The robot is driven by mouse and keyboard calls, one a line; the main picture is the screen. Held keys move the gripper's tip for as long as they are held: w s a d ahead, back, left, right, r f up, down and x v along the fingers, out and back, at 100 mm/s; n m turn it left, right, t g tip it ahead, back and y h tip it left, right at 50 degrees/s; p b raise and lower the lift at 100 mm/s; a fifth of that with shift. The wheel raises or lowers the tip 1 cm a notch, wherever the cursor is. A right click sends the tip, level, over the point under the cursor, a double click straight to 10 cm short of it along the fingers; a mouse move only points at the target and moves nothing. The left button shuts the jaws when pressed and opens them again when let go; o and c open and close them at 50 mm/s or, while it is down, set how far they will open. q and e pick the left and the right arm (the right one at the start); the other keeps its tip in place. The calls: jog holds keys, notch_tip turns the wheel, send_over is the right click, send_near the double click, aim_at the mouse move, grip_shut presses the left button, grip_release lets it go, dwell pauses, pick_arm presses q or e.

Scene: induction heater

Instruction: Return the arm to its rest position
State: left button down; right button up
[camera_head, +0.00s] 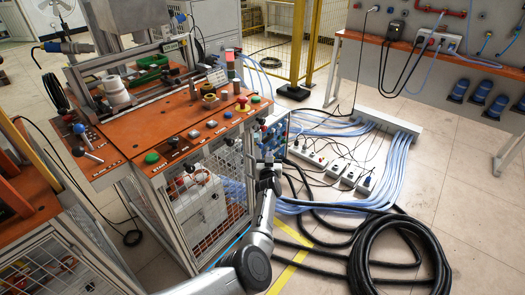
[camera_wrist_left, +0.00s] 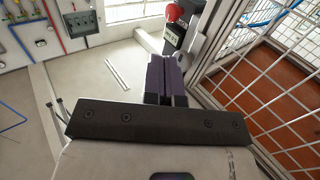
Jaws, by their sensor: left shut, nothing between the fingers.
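My left arm reaches up from the bottom of the head view, and its gripper (camera_head: 268,160) is beside the right side of the orange-topped heater cabinet (camera_head: 190,132). The gripper is small there and its fingers are hard to make out. In the left wrist view the dark fingers of my left gripper (camera_wrist_left: 166,84) are together with nothing between them. A red knob (camera_wrist_left: 175,12) on a dark part shows just beyond the fingers. My right gripper is in neither view.
The cabinet's wire-mesh side (camera_head: 210,190) is close to my left arm. Power strips (camera_head: 335,168), pale blue hoses (camera_head: 398,165) and a coiled black hose (camera_head: 400,255) lie on the floor to the right. An orange workbench (camera_head: 440,58) stands farther back. Floor at the far right is clear.

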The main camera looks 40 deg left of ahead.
pick_arm(q)
jog(key=shift+d, duration=0.5)
jog(key=shift+a, duration=0.1)
jog(key=s+a+r+m+g+h+p, duration=0.15)
jog(key=s+m+h+p, duration=0.3)
jog(key=s+p, duration=0.75)
jog(key=s+d+r+m+g+h+p, duration=0.2)
jog(key=s+d+r+g+h+p, duration=0.15)
jog(key=s+d, duration=0.8)
jog(key=s+d+r+m+g+h+p, duration=0.2)
jog(key=s+d+r+p, duration=0.15)
jog(key=s+d, duration=0.8)
jog(key=s+d+r+m+g+h+p, duration=0.3)
jog(key=s+d, duration=0.5)
jog(key=s, duration=0.8)
notch_tip(320, 180, up, 37)
jog(key=w+n+p, duration=0.1)
jog(key=p, duration=3.6)
notch_tip(320, 180, down, 55)
jog(key=b, duration=5.6)
jog(key=shift+a+f+y, duration=0.2)
jog(key=shift+a+y, duration=0.2)
jog(key=shift+a, duration=0.05)
